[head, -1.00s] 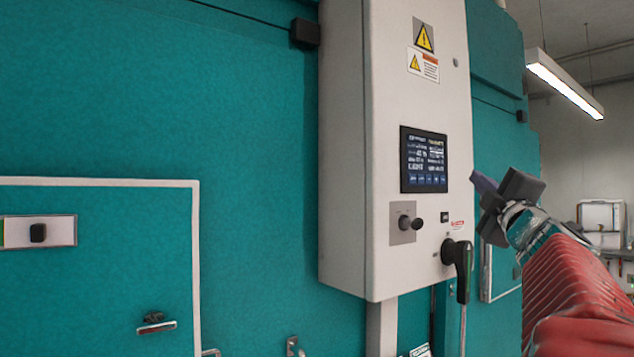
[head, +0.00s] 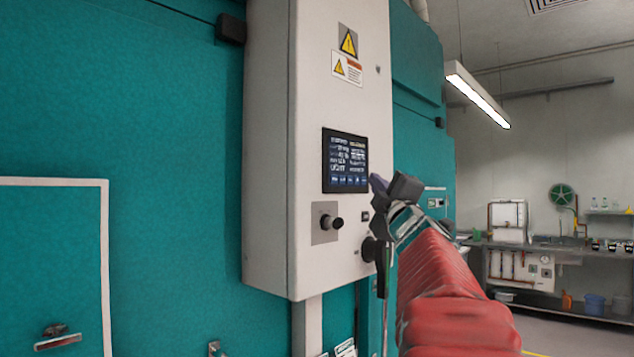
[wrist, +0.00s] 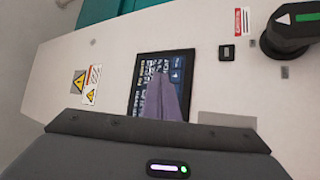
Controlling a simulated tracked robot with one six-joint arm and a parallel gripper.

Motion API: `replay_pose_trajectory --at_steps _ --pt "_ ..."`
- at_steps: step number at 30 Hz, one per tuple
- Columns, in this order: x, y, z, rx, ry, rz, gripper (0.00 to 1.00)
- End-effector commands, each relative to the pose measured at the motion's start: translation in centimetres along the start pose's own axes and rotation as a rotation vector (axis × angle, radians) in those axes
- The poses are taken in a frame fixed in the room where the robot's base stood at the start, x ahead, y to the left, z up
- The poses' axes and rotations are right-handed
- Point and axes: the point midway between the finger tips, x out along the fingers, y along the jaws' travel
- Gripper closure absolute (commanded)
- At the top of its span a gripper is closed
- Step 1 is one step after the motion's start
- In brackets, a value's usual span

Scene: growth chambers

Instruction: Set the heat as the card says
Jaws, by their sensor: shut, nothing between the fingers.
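A pale control box (head: 270,150) is fixed to the teal chamber wall. Its dark touch screen (head: 345,161) shows lines of small text I cannot read and a row of blue buttons. Below the screen is a black knob (head: 331,222) on a grey plate. A black rotary handle (head: 376,252) lies lower right, partly behind my arm; it also shows in the wrist view (wrist: 285,32). My gripper (head: 378,184) is shut and empty, just right of the screen in the head view. No card can be made out.
Yellow warning labels (head: 347,42) sit above the screen. A white-framed door (head: 105,260) with a handle (head: 56,338) is at left. A bench (head: 535,246) with bottles and equipment stands far right, with open floor before it.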

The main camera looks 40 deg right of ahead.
Motion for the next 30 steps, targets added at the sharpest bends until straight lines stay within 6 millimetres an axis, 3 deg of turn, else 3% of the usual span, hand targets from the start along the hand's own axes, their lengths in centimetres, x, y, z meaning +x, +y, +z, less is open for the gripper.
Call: replay_pose_trajectory --at_steps 12,30 --pt "2.4 -1.7 -1.7 0.000 0.000 0.001 1.00" --pt "2.5 -1.8 -1.7 -0.001 -0.002 0.001 1.00"
